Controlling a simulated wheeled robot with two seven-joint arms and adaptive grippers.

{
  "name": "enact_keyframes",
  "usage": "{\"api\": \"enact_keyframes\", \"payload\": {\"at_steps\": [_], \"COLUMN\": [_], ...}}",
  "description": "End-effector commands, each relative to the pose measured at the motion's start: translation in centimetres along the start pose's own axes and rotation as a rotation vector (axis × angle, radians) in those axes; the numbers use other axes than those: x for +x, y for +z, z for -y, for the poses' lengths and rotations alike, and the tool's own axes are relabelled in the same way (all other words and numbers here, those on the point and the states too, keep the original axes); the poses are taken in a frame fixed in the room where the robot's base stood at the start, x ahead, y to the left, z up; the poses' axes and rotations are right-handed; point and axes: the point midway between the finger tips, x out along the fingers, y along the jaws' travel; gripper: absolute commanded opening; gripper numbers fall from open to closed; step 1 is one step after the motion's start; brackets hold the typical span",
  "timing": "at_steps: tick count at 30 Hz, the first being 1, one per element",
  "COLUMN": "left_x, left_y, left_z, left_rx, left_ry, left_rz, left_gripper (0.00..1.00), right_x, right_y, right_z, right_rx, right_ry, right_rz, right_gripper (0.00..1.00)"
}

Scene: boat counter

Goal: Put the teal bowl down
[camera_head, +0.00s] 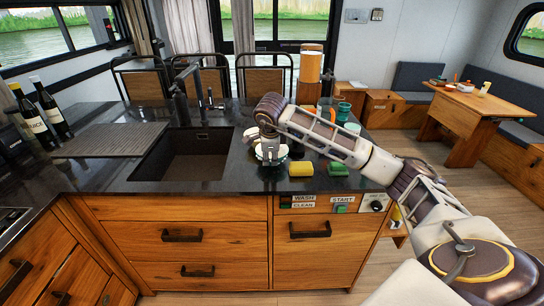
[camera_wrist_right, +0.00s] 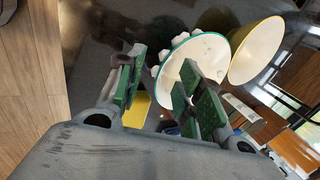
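The teal bowl, white inside with a teal rim and white blobs along its edge, shows in the right wrist view (camera_wrist_right: 200,52). In the head view a small pale part of it (camera_head: 273,155) shows under my right gripper (camera_head: 268,155), on the counter right of the sink; I cannot tell if it touches the counter. In the wrist view the right gripper's green-padded fingers (camera_wrist_right: 165,85) are wide apart. One is outside the bowl's near edge, the other in front of its inside. Neither clearly presses on the wall. My left gripper is not in view.
A yellow-rimmed bowl (camera_wrist_right: 257,50) is beside the teal bowl. A yellow sponge (camera_head: 301,169) and a green sponge (camera_head: 338,170) lie near the counter's front edge. The sink (camera_head: 185,160) is left; cups (camera_head: 342,112) and a tall orange-and-white cylinder (camera_head: 312,65) stand behind my right arm.

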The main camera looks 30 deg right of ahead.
Motion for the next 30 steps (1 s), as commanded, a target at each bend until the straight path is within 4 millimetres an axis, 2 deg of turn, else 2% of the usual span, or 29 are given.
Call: {"api": "enact_keyframes", "payload": {"at_steps": [8,21,30], "left_x": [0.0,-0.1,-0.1], "left_y": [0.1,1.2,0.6], "left_z": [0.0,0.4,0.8], "left_rx": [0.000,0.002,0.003], "left_ry": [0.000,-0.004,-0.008], "left_rz": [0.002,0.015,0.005], "left_gripper": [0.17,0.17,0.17], "right_x": [0.3,4.4,5.2], "right_y": [-0.1,-0.8,-0.8], "right_z": [0.0,0.5,0.5], "right_rx": [0.000,-0.001,0.000], "right_ry": [0.001,0.002,0.001], "right_rz": [0.000,-0.001,0.000], "right_gripper": [0.37,0.37,0.37]}}
